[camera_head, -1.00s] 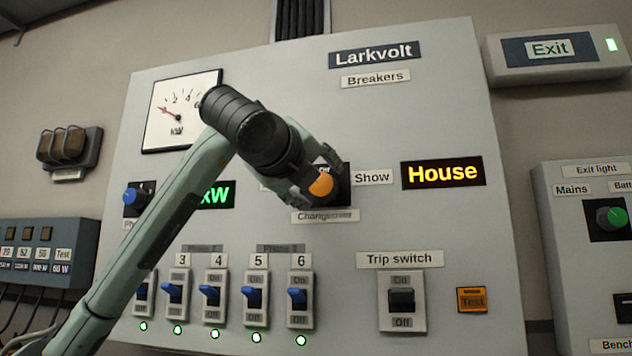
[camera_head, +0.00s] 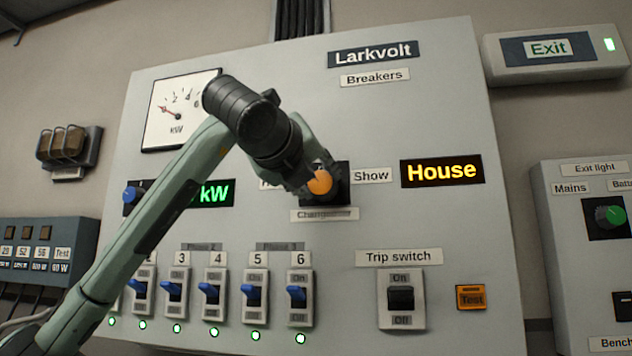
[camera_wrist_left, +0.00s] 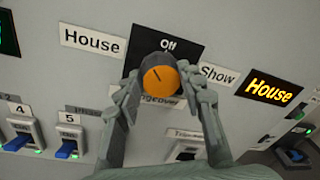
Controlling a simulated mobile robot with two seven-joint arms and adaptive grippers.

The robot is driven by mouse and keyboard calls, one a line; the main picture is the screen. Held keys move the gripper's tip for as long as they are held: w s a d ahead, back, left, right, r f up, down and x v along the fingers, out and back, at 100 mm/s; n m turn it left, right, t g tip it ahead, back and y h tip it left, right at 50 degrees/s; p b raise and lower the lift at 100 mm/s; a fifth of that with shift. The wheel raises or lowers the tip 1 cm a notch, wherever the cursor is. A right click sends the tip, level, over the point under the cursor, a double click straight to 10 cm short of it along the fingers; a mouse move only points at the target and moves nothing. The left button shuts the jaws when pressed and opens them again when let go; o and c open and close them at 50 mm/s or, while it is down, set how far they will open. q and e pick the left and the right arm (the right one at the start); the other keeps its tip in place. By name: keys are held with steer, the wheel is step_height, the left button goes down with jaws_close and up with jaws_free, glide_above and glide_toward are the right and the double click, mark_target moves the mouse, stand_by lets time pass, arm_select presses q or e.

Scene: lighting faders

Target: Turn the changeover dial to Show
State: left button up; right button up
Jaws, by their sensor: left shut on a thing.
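The changeover dial (camera_head: 319,182) is an orange round knob on a black plate on the Larkvolt panel. In the left wrist view the dial (camera_wrist_left: 160,80) has a dark pointer line slanting up and left, towards the side between House and Off. The House label (camera_wrist_left: 92,40) is left of it, Off (camera_wrist_left: 168,44) above, the Show label (camera_wrist_left: 218,74) right; Show (camera_head: 371,175) also shows in the head view. My left gripper (camera_head: 312,178) is shut on the dial, a finger on each side in the wrist view (camera_wrist_left: 163,95). My right gripper is out of view.
A lit display (camera_head: 442,172) reads House in amber. A blue knob (camera_head: 131,194) is at the left, partly beside my arm.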

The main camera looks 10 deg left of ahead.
arm_select(q)
steer(key=m, duration=0.2)
steer(key=shift+r+m, duration=0.1)
steer(key=shift+m, duration=1.1)
steer(key=m, duration=0.2)
steer(key=shift+r+m+y, duration=0.15)
steer(key=shift+m+y, duration=0.15)
steer(key=m, duration=0.4)
steer(key=shift+d+m+g+y, duration=0.15)
steer(key=shift+m+g+y, duration=0.15)
steer(key=shift+m+y, duration=0.1)
steer(key=m, duration=0.4)
steer(key=shift+d, duration=0.1)
steer(key=shift+m+y, duration=0.4)
steer(key=shift+m, duration=0.7)
steer(key=shift+d+m, duration=0.1)
steer(key=shift+m, duration=0.6)
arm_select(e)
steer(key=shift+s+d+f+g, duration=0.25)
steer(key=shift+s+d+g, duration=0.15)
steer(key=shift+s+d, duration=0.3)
arm_select(q)
steer(key=shift+p, duration=0.3)
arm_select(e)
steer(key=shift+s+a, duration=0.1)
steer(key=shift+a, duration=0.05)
